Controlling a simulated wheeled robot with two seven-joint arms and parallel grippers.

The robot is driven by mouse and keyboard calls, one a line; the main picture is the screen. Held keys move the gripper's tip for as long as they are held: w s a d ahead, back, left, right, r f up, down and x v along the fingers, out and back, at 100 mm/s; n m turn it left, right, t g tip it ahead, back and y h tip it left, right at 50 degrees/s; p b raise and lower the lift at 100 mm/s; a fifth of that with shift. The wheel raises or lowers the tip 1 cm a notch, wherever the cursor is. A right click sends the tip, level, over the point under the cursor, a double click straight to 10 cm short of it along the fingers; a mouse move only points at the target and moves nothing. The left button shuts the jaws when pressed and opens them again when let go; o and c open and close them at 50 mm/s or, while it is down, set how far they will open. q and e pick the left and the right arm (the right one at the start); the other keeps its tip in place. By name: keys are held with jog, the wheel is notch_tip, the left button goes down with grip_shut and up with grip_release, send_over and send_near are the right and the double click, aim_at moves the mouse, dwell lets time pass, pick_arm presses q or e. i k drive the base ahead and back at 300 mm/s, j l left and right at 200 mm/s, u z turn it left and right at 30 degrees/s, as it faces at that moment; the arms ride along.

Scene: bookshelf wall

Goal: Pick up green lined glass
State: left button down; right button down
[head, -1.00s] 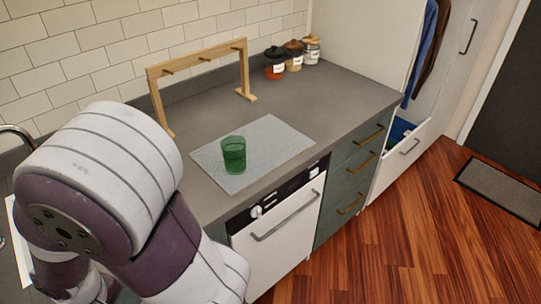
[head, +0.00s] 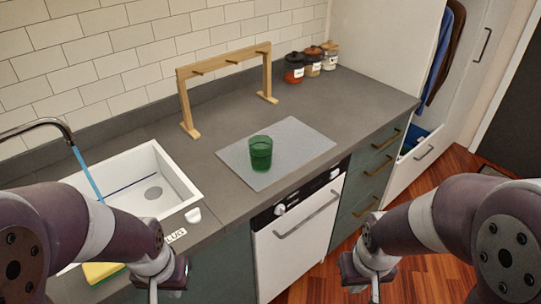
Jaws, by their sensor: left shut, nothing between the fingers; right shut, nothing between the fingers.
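The green glass (head: 260,153) stands upright on a light grey mat (head: 305,143) on the counter. Any lines on it are too small to make out. My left gripper (head: 153,291) is at the bottom edge, in front of the counter, left of and well apart from the glass. My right gripper (head: 375,291) is at the bottom edge, over the floor area, right of and apart from the glass. Both grippers are shut and empty, with their tips partly cut off by the frame.
A wooden rack (head: 225,59) stands behind the mat. Several lidded jars (head: 312,65) are at the back right. A white sink (head: 150,192) with a faucet (head: 38,127) is at left, near a yellow sponge (head: 101,272). The counter right of the mat is clear.

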aim_at(260, 147)
jog(key=i+l+u, duration=0.1)
jog(key=u, duration=0.35)
jog(key=i+l+u, duration=0.1)
jog(key=u, duration=0.3)
jog(key=i+l+u, duration=0.1)
jog(key=l, duration=0.35)
jog(key=i+l+u, duration=0.1)
jog(key=l, duration=0.4)
jog(key=i+l+u, duration=0.1)
jog(key=l, duration=0.35)
jog(key=i+l+u, duration=0.1)
jog(key=l, duration=0.4)
